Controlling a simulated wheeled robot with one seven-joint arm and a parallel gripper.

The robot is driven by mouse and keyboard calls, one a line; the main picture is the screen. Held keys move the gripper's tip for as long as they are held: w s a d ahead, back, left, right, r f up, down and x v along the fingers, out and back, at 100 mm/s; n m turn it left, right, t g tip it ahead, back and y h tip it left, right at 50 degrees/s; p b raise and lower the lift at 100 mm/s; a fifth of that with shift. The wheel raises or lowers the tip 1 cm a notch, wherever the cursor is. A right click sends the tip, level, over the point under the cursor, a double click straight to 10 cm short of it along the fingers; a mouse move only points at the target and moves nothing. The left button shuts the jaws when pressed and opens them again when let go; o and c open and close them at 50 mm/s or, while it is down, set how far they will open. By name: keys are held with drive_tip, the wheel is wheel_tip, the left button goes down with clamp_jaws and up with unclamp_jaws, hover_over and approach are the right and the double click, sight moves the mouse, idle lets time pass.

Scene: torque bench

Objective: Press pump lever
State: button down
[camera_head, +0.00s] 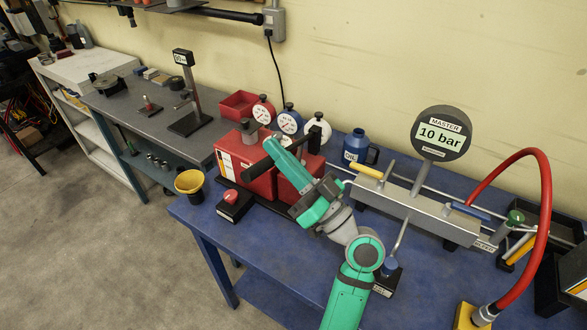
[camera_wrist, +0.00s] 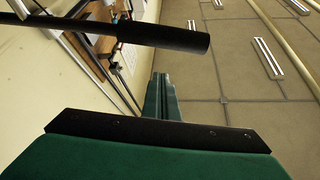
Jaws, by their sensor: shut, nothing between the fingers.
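The pump lever appears to be the black-gripped bar (camera_head: 257,165) beside the red pump box (camera_head: 234,160) in the head view. A black cylindrical grip on a thin rod also crosses the upper part of the wrist view (camera_wrist: 165,36). My green gripper (camera_head: 270,147) is shut and empty, its tip over the red pump box and close to the bar. In the wrist view its closed fingers (camera_wrist: 160,82) point up the picture, below the grip with a visible gap in the picture. Whether they touch the lever cannot be told. My gripper hides part of the bar and box.
Red, blue and white dial gauges (camera_head: 288,121) stand behind the pump. A master gauge (camera_head: 439,134) reads 10 bar above a grey manifold (camera_head: 412,205) with yellow and blue handles. A red-button box (camera_head: 234,205), yellow cup (camera_head: 189,184), blue oil can (camera_head: 356,148) and red hose (camera_head: 541,220) surround it.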

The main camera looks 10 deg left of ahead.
drive_tip(key=shift+s+a+f, duration=0.1)
drive_tip(key=shift+a+f, duration=0.1)
drive_tip(key=shift+f, duration=0.4)
drive_tip(key=shift+s+a+f, duration=0.1)
drive_tip(key=shift+a+f, duration=0.15)
drive_tip(key=shift+f, duration=0.4)
drive_tip(key=shift+s+a+f, duration=0.1)
drive_tip(key=shift+a+f, duration=0.1)
drive_tip(key=shift+f, duration=0.4)
